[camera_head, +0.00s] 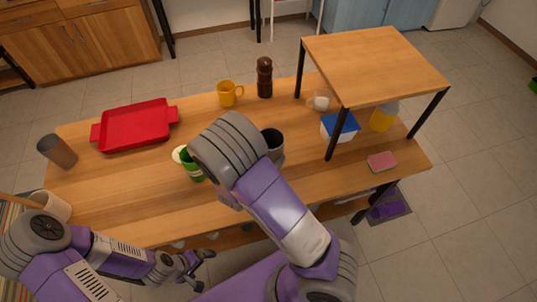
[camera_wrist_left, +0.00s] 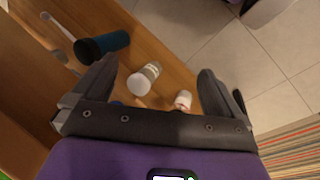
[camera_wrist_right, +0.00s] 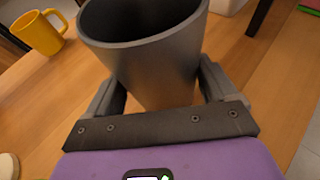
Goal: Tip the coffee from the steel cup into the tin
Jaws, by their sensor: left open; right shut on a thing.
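A grey steel cup (camera_wrist_right: 150,60) fills the upper middle of the right wrist view, upright or nearly so. My right gripper (camera_wrist_right: 158,90) is shut on it, a finger on each side. In the head view the cup (camera_head: 274,142) shows just right of my right wrist, which hides the gripper. Its contents cannot be made out. A green tin (camera_head: 193,168) with a pale label stands left of that wrist, partly hidden by it. A pale round piece, perhaps its lid (camera_head: 179,154), is beside it. My left gripper (camera_head: 190,270) is open and empty, low before the table's front edge.
A red tray (camera_head: 136,126), a grey tumbler (camera_head: 57,151), a yellow mug (camera_head: 229,93) and a brown grinder (camera_head: 264,77) stand around the table. A raised wooden shelf (camera_head: 375,62) stands at right, near a pink sponge (camera_head: 382,161). A white jar (camera_wrist_left: 143,79) lies below my left gripper.

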